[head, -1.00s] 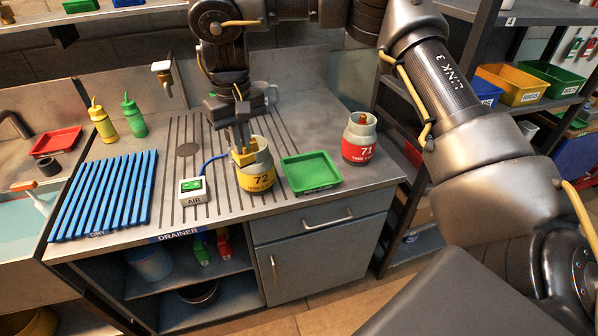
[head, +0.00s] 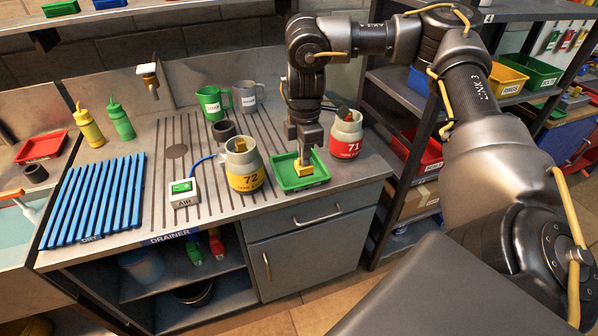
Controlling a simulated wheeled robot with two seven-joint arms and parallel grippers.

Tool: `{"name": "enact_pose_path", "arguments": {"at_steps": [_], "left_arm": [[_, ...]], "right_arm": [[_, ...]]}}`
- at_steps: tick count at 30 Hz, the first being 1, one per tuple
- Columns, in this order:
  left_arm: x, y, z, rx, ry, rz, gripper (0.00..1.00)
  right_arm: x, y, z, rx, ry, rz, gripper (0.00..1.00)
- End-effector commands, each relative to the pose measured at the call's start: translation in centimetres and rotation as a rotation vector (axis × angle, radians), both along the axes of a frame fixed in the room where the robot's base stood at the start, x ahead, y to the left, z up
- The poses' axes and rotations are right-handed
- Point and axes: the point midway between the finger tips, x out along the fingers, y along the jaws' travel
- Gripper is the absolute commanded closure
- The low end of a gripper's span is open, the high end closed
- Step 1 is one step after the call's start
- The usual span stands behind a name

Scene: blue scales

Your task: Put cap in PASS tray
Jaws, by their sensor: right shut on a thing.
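My right gripper (head: 304,159) is shut on a yellow cap (head: 304,169). It points down and holds the cap at the green tray (head: 286,185), inside the rim as seen from here. I cannot tell whether the cap touches the tray floor. The green tray stands near the counter's front edge; I read no PASS label on it. A red tray (head: 41,147) lies at the far left. A yellow-labelled jar marked 72 (head: 246,175) stands left of the green tray. My left gripper is not in view.
A red-labelled jar marked 71 (head: 345,140) stands close to the right of my gripper. The AIR box (head: 183,192) and blue drying rack (head: 97,200) are on the left. Two mugs (head: 213,103) (head: 246,97) and a dark cup (head: 224,131) stand behind.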

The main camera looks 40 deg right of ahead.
Motion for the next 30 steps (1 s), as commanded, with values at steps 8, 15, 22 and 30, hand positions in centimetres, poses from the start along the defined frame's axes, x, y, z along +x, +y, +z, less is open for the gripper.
{"name": "enact_pose_path", "arguments": {"at_steps": [8,15,22,30], "left_arm": [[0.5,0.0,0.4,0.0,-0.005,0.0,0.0],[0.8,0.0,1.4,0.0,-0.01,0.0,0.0],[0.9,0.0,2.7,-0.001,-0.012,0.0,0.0],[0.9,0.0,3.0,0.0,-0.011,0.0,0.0]], "right_arm": [[1.8,-1.4,-1.0,0.0,0.004,0.0,1.0],[6.4,-4.6,-3.2,-0.001,0.005,-0.002,1.0],[9.6,-6.7,-7.2,-0.003,0.004,0.003,1.0],[10.8,-7.5,-9.1,0.001,0.002,0.004,1.0]]}}
